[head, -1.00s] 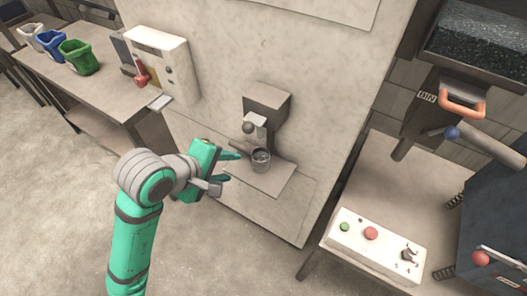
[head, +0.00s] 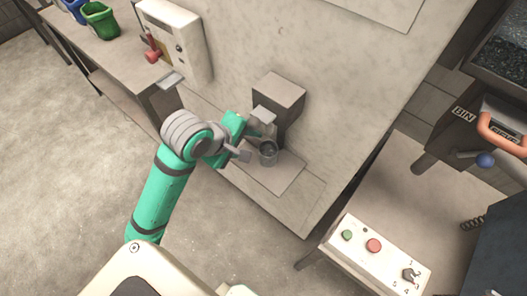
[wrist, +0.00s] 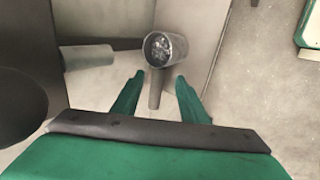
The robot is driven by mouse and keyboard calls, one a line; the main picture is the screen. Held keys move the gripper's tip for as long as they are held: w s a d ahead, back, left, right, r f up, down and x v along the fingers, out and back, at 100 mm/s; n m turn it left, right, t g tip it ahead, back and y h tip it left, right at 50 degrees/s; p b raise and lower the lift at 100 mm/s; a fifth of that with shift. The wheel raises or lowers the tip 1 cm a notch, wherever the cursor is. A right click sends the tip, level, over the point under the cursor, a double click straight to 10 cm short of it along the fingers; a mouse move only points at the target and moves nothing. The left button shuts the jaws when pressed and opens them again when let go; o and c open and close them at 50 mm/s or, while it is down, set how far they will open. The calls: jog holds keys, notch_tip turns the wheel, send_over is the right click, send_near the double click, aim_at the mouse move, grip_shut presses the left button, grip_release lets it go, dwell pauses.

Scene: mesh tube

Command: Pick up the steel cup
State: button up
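The steel cup (head: 268,153) stands upright on a small ledge below a grey spout unit on the wall panel. In the wrist view the cup (wrist: 167,48) lies just beyond my fingertips, with dark grainy contents or texture showing inside its mouth. A narrow grey bar, which looks like its handle, runs from it down between my fingers. My gripper (wrist: 160,80) is open, with the two green fingers spread apart and no grip visible on the cup. In the head view my gripper is just left of the cup and its fingers are partly hidden.
The grey spout unit (head: 277,103) overhangs close behind the cup. The ledge (head: 290,180) is bare to the right. A button box (head: 372,255) sits on a table at lower right. A control box with a red lever (head: 175,42) is at upper left.

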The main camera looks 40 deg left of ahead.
aim_at(256, 143)
jog(key=shift+x, duration=2.7)
jog(key=shift+w+r, duration=0.1)
grip_shut()
